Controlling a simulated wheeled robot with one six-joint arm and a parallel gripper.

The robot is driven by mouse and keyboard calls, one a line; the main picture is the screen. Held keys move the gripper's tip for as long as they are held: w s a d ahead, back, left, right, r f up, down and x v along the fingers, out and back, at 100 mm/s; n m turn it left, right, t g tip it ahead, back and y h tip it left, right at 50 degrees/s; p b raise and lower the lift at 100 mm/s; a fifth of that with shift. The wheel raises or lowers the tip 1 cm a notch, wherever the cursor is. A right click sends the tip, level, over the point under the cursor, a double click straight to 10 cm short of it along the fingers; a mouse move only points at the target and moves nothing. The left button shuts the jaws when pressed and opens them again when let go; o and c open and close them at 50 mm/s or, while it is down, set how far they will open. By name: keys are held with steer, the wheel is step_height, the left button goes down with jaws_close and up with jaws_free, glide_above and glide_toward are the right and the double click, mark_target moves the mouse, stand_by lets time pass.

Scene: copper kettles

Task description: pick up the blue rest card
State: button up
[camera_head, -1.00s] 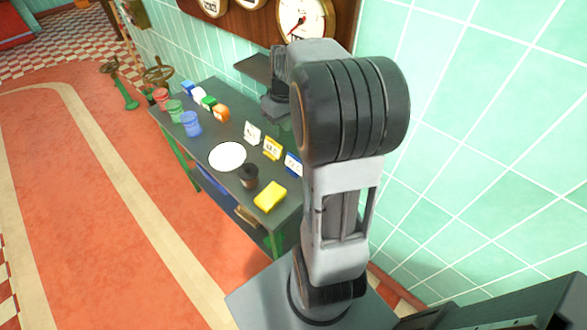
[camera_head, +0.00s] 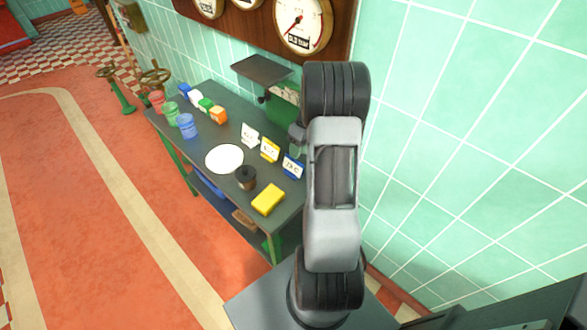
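The blue rest card (camera_head: 293,167) stands upright on the dark bench, with a white upper part bearing dark marks and blue below. It is the nearest of three standing cards and sits just left of my arm, apart from the yellow card (camera_head: 270,150). The white card (camera_head: 250,135) stands beyond that. My upright arm covers the space right of the blue card. A small grey piece of my wrist shows just above the card, but my gripper's fingers are hidden behind the arm.
The bench (camera_head: 222,190) also holds a yellow block (camera_head: 268,200), a dark lidded pot (camera_head: 246,178), a white disc (camera_head: 224,158), a blue jar (camera_head: 187,126) and several small coloured blocks. A green machine (camera_head: 284,100) stands at the tiled wall. Open floor lies left.

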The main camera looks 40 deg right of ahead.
mark_target(295, 165)
steer(key=shift+x, duration=2.7)
jaws_close()
